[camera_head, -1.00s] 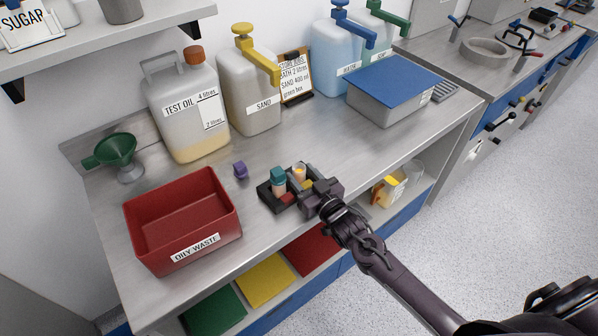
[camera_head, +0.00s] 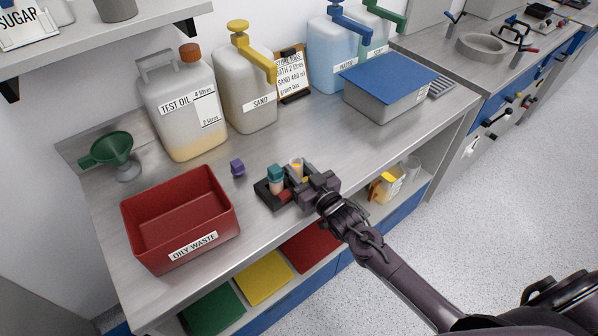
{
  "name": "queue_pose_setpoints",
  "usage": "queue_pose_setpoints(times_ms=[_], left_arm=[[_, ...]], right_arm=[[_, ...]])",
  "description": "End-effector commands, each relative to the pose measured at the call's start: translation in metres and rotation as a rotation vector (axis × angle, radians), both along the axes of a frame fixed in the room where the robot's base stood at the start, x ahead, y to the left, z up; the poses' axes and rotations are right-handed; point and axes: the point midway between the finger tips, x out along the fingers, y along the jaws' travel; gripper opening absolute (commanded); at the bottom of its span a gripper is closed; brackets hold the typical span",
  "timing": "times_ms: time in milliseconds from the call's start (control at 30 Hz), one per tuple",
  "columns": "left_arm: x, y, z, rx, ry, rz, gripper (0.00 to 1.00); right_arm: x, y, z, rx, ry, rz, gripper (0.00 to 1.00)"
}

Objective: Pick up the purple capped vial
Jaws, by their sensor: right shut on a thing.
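A small purple cap (camera_head: 237,168) sits by itself on the bench, left of a dark rack (camera_head: 265,195); I cannot make out a vial under it. A teal-capped vial (camera_head: 275,177) stands in the rack. Beside it is a pale vial (camera_head: 296,167) with orange-yellow content and no cap visible. My right gripper (camera_head: 305,185) is at the rack's right side, shut, apparently on this uncapped vial. Its fingers hide the contact and part of the rack. A dark red piece (camera_head: 285,196) shows at the rack's front. My left gripper is not in view.
A red OILY WASTE bin (camera_head: 150,240) stands at front left. A green funnel (camera_head: 110,150), test oil jug (camera_head: 185,105), sand dispenser (camera_head: 250,95) and blue-lidded grey box (camera_head: 388,90) stand behind. The bench between the rack and grey box is clear.

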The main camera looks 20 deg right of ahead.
Motion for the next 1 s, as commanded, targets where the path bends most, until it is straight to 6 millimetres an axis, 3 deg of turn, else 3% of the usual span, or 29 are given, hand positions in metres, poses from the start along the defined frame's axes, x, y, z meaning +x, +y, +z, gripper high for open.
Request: queue_pose_setpoints(times_ms=[267,500,700,1000], left_arm=[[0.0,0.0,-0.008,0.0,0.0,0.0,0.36],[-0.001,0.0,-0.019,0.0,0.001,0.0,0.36],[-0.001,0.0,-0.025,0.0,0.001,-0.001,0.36],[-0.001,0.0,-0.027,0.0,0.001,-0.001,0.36]], right_arm=[[0.0,0.0,0.048,0.001,-0.006,0.0,0.11],[0.0,0.0,0.115,-0.001,-0.008,0.001,0.11],[0.0,0.0,0.16,-0.002,-0.006,0.001,0.11],[0.0,0.0,0.189,-0.001,0.0,-0.001,0.11]])
